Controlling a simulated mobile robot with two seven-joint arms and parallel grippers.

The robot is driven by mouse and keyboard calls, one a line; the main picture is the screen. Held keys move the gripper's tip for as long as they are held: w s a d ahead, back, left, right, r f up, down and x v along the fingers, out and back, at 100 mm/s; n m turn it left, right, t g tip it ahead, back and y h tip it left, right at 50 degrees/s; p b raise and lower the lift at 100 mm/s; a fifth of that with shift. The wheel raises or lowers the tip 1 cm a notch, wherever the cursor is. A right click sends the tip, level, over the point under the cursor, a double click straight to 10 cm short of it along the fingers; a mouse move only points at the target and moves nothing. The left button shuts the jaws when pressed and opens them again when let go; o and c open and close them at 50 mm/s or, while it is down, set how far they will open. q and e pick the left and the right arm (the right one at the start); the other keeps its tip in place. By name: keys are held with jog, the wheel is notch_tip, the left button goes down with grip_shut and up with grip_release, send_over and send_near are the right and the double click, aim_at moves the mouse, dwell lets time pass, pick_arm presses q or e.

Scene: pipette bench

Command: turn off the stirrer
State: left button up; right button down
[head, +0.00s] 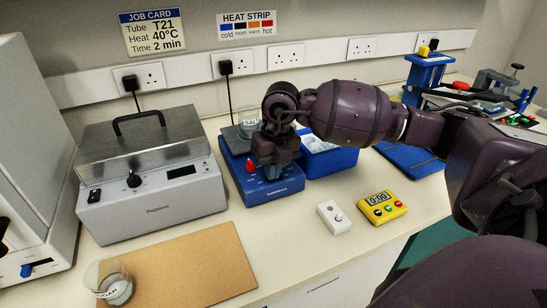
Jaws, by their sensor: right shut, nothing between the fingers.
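The stirrer (238,172) is a blue box on the bench, with a red knob (250,166) on the left of its front face. A glass beaker (249,120) with a label that seems to read "SALT" stands on its top, partly hidden. My right gripper (272,173) comes in from the right and points down at the stirrer's front, just right of the red knob. It is shut and empty. I cannot tell whether it touches the stirrer. It hides the right part of the front face. My left gripper is out of view.
A grey lidded bath (150,205) stands left of the stirrer, and a blue tub (335,161) stands close on its right, behind my right arm. A white switch box (333,217) and a yellow timer (379,206) lie in front. A brown board (190,268) and a glass (112,283) are front left.

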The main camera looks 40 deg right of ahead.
jog(key=shift+f, duration=0.2)
jog(key=shift+s+a+f, duration=0.1)
jog(key=shift+a+f, duration=0.05)
jog(key=shift+f, duration=0.25)
dwell(0.3)
jog(key=shift+s+d, duration=0.15)
jog(key=shift+d, duration=0.35)
jog(key=shift+s+d, duration=0.1)
jog(key=shift+d, duration=0.25)
